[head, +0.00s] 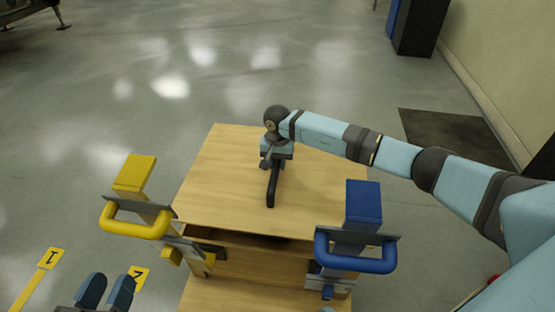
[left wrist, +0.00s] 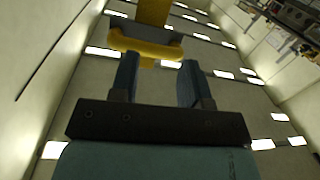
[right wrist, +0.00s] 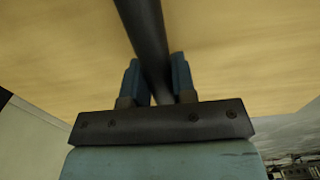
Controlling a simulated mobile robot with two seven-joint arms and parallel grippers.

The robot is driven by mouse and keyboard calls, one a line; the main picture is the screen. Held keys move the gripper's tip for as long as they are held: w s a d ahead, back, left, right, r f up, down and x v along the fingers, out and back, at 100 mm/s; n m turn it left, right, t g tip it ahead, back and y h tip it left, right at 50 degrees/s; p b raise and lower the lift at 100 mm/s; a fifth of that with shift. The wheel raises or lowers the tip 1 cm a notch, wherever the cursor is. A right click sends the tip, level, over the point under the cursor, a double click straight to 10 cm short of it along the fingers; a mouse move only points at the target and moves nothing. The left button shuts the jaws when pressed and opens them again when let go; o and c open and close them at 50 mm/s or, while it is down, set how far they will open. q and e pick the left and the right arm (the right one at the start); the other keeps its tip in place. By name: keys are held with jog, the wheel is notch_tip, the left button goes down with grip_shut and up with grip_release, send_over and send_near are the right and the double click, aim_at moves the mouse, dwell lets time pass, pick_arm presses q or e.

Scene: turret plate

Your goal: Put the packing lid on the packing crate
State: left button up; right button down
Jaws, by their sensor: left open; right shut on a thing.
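The packing lid (head: 225,180) is a light wooden panel with a dark bar handle (head: 271,188) across its middle. My right gripper (head: 274,160) is shut on this handle; the right wrist view shows the dark bar (right wrist: 148,40) between its fingers. The wooden packing crate (head: 245,265) shows below the lid's near edge, with a dark gap between them. Whether the lid touches the crate elsewhere is hidden. My left gripper (head: 106,292) is open and empty at the lower left, apart from the crate.
A yellow clamp-like part with a looped handle (head: 136,222) stands at the crate's left side, and also shows beyond the left fingers (left wrist: 145,43). A similar blue one (head: 355,256) stands at the right. Yellow floor markings (head: 50,258) lie at left.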

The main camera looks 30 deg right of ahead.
jog(key=shift+w+f+b, duration=0.1)
jog(key=shift+f+b, duration=2)
jog(key=shift+f, duration=1.2)
pick_arm(q)
jog(key=w+m, duration=0.1)
jog(key=w+a+m+t, duration=0.1)
jog(key=m, duration=0.1)
jog(key=shift+a+r+t+h, duration=0.25)
jog(key=shift+r+t+h, duration=0.05)
jog(key=shift+r+h, duration=0.1)
pick_arm(e)
notch_tip(320, 180, down, 2)
jog(key=shift+f, duration=0.1)
pick_arm(q)
jog(key=shift+w+f, duration=0.1)
pick_arm(e)
jog(key=shift+f, duration=0.35)
